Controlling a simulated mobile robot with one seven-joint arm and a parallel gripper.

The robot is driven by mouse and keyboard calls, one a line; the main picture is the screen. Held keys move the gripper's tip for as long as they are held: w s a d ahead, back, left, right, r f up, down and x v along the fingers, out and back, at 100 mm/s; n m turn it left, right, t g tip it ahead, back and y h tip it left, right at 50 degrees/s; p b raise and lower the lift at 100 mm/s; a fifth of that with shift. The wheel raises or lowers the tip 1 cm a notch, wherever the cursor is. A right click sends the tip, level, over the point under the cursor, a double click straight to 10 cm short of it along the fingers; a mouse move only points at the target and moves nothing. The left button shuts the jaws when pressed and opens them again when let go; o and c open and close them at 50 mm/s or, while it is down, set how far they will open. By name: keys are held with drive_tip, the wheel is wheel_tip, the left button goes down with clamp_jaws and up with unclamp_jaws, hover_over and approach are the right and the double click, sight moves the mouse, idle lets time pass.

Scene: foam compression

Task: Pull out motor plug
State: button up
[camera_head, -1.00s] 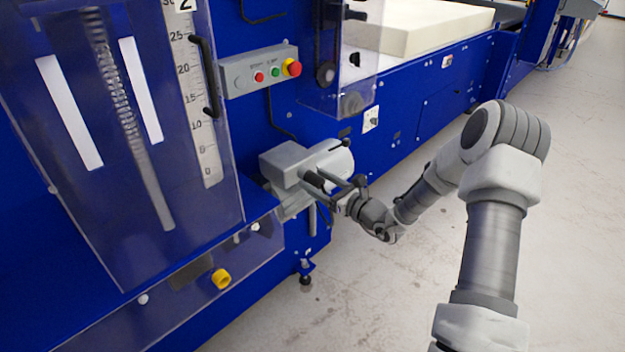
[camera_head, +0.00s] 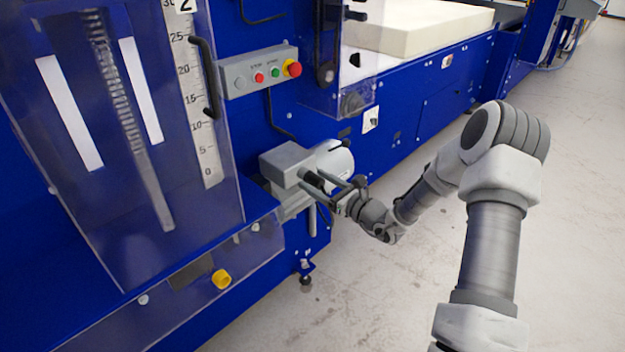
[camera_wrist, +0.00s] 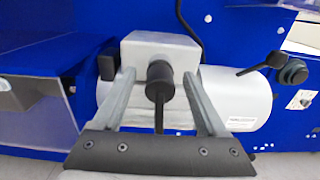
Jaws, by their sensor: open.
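The motor plug (camera_wrist: 159,80) is a black round plug with a cable hanging from it, in the front of the grey motor box (camera_wrist: 135,50). In the head view the plug (camera_head: 312,175) shows as a dark piece at the box's front. My gripper (camera_wrist: 158,75) is open, with one finger on each side of the plug. Gaps show between the plug and both fingers. In the head view my gripper (camera_head: 330,183) reaches the box from the right and partly covers the plug.
The white motor cylinder (camera_wrist: 245,100) lies behind the box. A black lever with a knob (camera_wrist: 275,62) stands at its right. A clear guard (camera_head: 215,260) juts out left of the motor. A control panel with buttons (camera_head: 262,73) sits above. The floor at right is free.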

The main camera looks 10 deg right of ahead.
sight(322, 184)
clamp_jaws()
idle(0.4)
drive_tip(key=shift+p+v, duration=0.65)
drive_tip(key=shift+v, duration=2.4)
